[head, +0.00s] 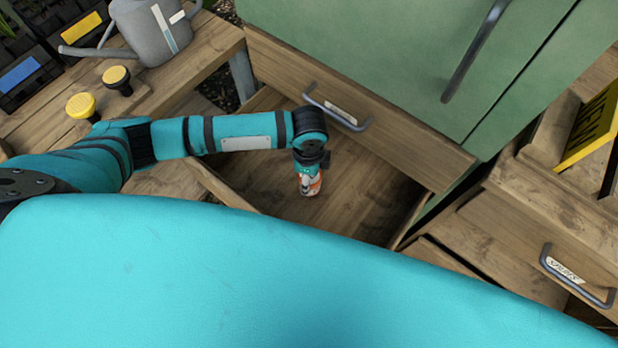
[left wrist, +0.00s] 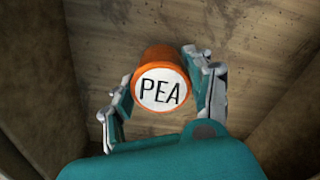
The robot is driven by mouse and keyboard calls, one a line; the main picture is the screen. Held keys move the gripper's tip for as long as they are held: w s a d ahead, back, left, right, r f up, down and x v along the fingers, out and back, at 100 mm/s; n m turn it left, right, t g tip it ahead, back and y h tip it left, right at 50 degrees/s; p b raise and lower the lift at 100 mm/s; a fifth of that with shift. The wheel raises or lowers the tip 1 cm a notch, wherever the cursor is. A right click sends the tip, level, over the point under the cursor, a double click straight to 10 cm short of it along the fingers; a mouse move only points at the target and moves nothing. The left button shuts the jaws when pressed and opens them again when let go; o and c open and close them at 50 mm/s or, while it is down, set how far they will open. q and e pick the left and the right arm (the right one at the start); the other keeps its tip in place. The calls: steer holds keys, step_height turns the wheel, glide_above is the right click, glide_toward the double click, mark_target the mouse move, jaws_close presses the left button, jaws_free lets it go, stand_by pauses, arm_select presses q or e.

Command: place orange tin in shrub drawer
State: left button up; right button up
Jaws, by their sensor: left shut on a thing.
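The orange tin (left wrist: 150,58) has a white end marked PEA. In the left wrist view it sits between the two fingers of my left gripper (left wrist: 160,92), which is shut on it. In the head view the gripper (head: 308,171) points down over an open wooden drawer (head: 358,200), with the tin (head: 311,187) below it. I cannot tell whether the tin touches the drawer's floor. The drawer's bare floor shows around the tin; its front is hidden behind my body, so its label cannot be read. My right gripper is out of view.
A shut, labelled wooden drawer front (head: 400,137) with a grey handle lies just behind the arm, under a green cabinet (head: 400,50). Another labelled drawer (head: 515,245) is at right. A watering can (head: 152,30) and yellow-topped items (head: 81,105) stand on the left bench.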

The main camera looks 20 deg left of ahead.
arm_select(q)
step_height(320, 180, down, 2)
steer(key=shift+f, duration=0.1)
steer(key=o, duration=1)
steer(key=shift+o, duration=1.3)
